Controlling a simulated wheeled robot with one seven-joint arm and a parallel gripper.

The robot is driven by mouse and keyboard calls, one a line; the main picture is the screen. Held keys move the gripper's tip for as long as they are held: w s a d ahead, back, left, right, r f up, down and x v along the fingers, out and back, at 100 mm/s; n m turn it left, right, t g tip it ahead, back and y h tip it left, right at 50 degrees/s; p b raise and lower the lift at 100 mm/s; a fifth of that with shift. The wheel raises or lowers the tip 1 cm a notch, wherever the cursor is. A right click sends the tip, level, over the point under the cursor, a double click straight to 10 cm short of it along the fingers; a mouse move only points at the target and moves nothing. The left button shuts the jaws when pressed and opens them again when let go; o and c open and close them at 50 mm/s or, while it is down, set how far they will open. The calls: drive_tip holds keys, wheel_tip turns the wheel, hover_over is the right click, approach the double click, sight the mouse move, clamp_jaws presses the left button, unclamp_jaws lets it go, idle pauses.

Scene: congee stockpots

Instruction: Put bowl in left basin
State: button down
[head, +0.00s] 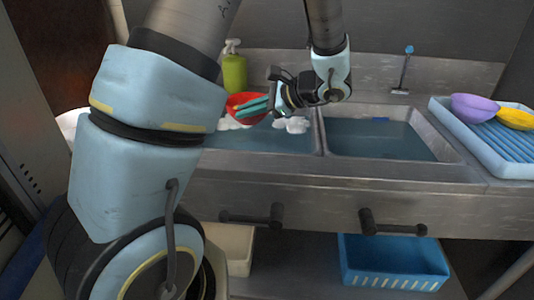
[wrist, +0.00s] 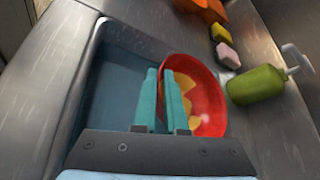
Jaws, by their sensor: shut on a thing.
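A red bowl (head: 241,102) is at the back of the left basin (head: 262,141), which holds water with white foam. My gripper (head: 262,108) is at the bowl's right side in the head view, its teal fingers on the rim. In the wrist view my gripper (wrist: 167,92) is shut on the near wall of the bowl (wrist: 208,88). The bowl is tilted, and its inside shows yellow-orange patches. The left basin (wrist: 113,88) lies beneath and to the left there. My arm hides part of the basin in the head view.
A green soap bottle (head: 234,70) stands on the back ledge near the bowl. A pink sponge (wrist: 228,54) lies there too. The right basin (head: 380,140) holds water. A blue rack (head: 484,136) at the right carries a purple bowl (head: 474,108) and a yellow bowl (head: 515,118).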

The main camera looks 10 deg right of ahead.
wheel_tip(320, 180, down, 10)
drive_tip(key=shift+d+r+p, duration=0.1)
drive_tip(key=shift+p, duration=0.5)
drive_tip(key=shift+f, duration=0.2)
drive_tip(key=shift+f+b, duration=0.5)
drive_tip(key=c, duration=1)
unclamp_jaws()
drive_tip(key=shift+o, duration=0.2)
